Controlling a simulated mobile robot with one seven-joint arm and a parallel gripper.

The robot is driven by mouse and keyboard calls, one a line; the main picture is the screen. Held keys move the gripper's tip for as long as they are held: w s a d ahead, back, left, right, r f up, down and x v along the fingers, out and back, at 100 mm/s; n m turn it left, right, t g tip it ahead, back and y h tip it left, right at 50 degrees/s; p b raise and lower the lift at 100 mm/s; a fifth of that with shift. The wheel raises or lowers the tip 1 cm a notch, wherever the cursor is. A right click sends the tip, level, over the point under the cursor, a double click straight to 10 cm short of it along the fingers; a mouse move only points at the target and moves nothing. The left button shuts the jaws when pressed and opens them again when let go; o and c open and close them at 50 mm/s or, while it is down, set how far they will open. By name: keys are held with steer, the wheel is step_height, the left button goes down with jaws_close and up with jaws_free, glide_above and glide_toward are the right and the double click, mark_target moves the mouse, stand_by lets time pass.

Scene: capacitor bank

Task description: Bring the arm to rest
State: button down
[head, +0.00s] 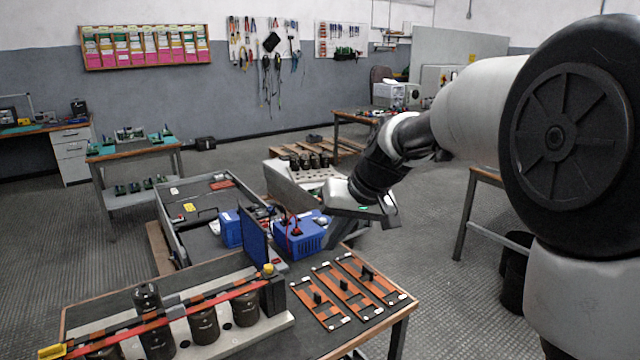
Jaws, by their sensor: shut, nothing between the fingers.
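My arm reaches in from the right edge, its large black joint and white links filling much of that side. It bends down to my gripper (335,240), whose fingers point down and to the left. The fingers are shut and nothing shows between them. My gripper hangs in the air in front of the blue box (300,243), above the far edge of the near table (385,338) in the picture. I cannot tell its exact height over the table.
On the near table, black capacitors (204,326) stand in a pale base beneath a red-and-black bar (150,325). Orange strips (345,292) with black handles lie to the right. A grey tray unit (195,205) stands behind. Open floor (435,285) lies right of the table.

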steer(key=s+d+r+m+t+h, duration=0.1)
steer(key=s+d, duration=0.3)
steer(key=s, duration=0.5)
steer(key=s+d+m+h, duration=0.15)
steer(key=s+d, duration=0.25)
steer(key=s, duration=0.5)
steer(key=s+d+r+t+h, duration=0.15)
steer(key=s+d, duration=0.25)
steer(key=s, duration=0.5)
step_height(320, 180, up, 18)
steer(key=p, duration=1.9)
steer(key=shift+s+r+g, duration=0.15)
steer(key=shift+r+g, duration=0.05)
steer(key=shift+g, duration=0.25)
steer(key=shift+a, duration=0.1)
